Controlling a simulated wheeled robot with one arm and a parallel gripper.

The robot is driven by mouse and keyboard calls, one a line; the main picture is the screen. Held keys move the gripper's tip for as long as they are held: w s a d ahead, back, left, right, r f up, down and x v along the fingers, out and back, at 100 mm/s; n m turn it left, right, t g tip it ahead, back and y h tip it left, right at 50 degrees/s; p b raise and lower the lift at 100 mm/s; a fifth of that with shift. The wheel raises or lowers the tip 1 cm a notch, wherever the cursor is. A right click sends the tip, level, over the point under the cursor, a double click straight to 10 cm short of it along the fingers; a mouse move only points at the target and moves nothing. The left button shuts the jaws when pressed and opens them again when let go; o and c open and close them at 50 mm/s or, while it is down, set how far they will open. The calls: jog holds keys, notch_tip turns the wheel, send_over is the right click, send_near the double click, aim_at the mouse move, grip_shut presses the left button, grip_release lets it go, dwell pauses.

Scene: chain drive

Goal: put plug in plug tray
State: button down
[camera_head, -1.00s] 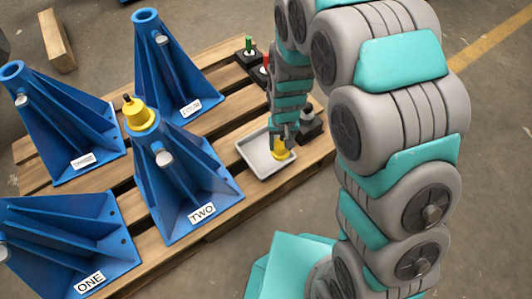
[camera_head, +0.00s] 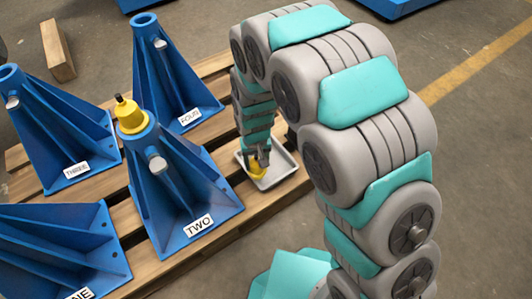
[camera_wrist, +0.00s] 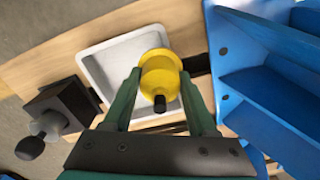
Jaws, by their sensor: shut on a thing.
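My gripper (camera_head: 258,158) is shut on a yellow plug (camera_head: 255,171) with a dark stem. In the wrist view the fingers (camera_wrist: 160,95) stand on both sides of the plug (camera_wrist: 160,76). The shallow grey-white plug tray (camera_head: 287,173) lies on the wooden pallet, partly hidden by my arm. In the head view the plug shows at the tray's left side. In the wrist view it overlaps the tray (camera_wrist: 108,62) near its right edge. I cannot tell whether it touches the tray. A second yellow plug (camera_head: 131,115) sits on top of the blue stand labelled TWO (camera_head: 180,190).
Other blue stands, labelled THREE (camera_head: 60,135), FOUR (camera_head: 170,75) and one partly cut off at lower left (camera_head: 60,245), crowd the pallet. A blue stand (camera_wrist: 265,85) is close on the right there.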

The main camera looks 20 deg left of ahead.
jog(key=shift+w+d+f, duration=0.2)
jog(key=shift+w+f, duration=0.5)
jog(key=shift+w, duration=0.45)
jog(key=shift+w+d+f, duration=0.2)
jog(key=shift+w+f, duration=0.5)
jog(key=shift+w, duration=0.45)
jog(key=shift+w+d+f, duration=0.2)
jog(key=shift+w+f, duration=0.5)
jog(key=shift+w, duration=0.45)
jog(key=shift+c, duration=1)
grip_release()
jog(key=shift+f, duration=0.1)
notch_tip(320, 180, up, 12)
jog(key=shift+r, duration=0.2)
